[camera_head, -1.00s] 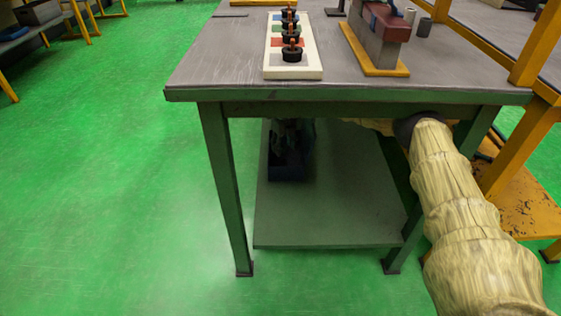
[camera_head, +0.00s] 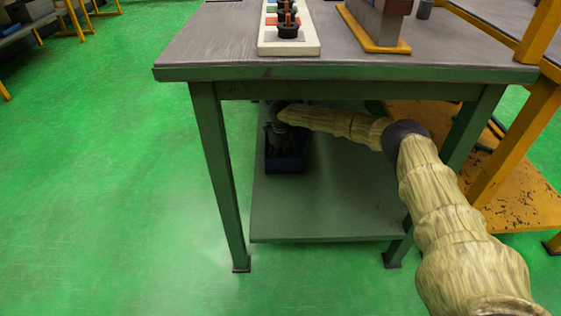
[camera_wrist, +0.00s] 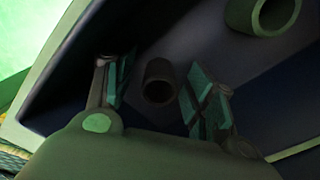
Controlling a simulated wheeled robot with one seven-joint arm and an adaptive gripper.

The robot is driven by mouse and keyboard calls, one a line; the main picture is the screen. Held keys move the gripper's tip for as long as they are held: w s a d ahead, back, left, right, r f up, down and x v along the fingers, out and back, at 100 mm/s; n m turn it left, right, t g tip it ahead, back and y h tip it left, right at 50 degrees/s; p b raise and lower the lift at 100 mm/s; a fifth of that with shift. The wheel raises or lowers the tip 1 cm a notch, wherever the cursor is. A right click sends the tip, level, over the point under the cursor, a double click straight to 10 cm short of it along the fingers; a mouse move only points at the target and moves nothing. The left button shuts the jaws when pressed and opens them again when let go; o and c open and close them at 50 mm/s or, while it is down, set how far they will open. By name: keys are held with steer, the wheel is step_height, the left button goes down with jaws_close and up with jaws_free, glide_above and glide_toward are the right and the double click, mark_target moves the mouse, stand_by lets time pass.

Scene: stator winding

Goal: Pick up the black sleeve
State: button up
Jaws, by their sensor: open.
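A dark, hollow black sleeve (camera_wrist: 158,80) stands in a dark blue bin (camera_wrist: 60,75), its open end facing the wrist camera. My gripper (camera_wrist: 157,90) is open, with one teal-padded finger left of the sleeve and the other to its right. Gaps show on both sides, so I see no grip on it. In the head view the bin (camera_head: 287,165) sits on the shelf under the table. My arm reaches below the tabletop to it; the fingers and sleeve are too dark to make out there.
A lighter greenish sleeve (camera_wrist: 264,14) lies at the upper right of the bin. The tabletop (camera_head: 210,50) and its front legs surround my arm's reach. The shelf (camera_head: 325,205) is clear right of the bin. A white tray (camera_head: 290,48) stands above.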

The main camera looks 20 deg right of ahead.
steer(key=c, duration=0.9)
step_height(320, 180, up, 10)
steer(key=p, duration=0.4)
